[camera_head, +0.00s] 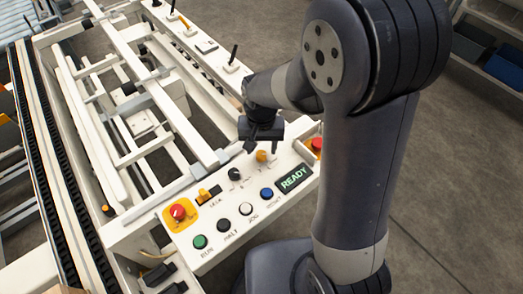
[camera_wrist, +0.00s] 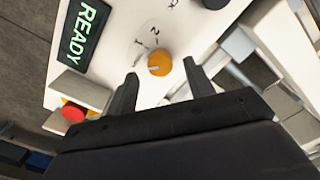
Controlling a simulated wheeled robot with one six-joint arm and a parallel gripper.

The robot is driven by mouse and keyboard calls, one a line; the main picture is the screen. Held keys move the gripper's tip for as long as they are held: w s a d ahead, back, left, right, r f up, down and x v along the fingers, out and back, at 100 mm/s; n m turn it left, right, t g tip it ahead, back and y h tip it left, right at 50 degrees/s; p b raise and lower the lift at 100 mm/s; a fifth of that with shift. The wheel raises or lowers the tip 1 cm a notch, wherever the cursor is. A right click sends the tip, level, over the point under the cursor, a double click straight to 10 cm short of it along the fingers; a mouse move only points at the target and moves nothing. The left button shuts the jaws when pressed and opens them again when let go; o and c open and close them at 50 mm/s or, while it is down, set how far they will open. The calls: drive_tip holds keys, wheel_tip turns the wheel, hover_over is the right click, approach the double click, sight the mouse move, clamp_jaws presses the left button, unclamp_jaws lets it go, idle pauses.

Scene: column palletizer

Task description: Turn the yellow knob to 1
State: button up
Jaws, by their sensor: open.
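The yellow knob (camera_head: 261,156) sits on the white control panel (camera_head: 215,225), left of the READY display (camera_head: 293,179). In the wrist view the knob (camera_wrist: 160,63) shows a pale pointer mark towards its left side. Small printed marks stand on the panel just above it there; one looks like a 2, the others are hard to read. My gripper (camera_head: 262,149) is open above the knob. In the wrist view the gripper's two fingers (camera_wrist: 161,72) stand on either side of the knob, with visible gaps. Whether the fingertips reach down to the knob's height is unclear.
A black knob (camera_head: 234,174) is left of the yellow one. Green, black, white and blue buttons (camera_head: 267,194) line the front. Red stop buttons are at the left (camera_head: 179,212) and right (camera_head: 317,145).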

sight(261, 157)
drive_tip(key=shift+f, duration=1.2)
drive_tip(key=shift+c, duration=0.5)
drive_tip(key=c, duration=0.9)
drive_tip(key=shift+o, duration=0.2)
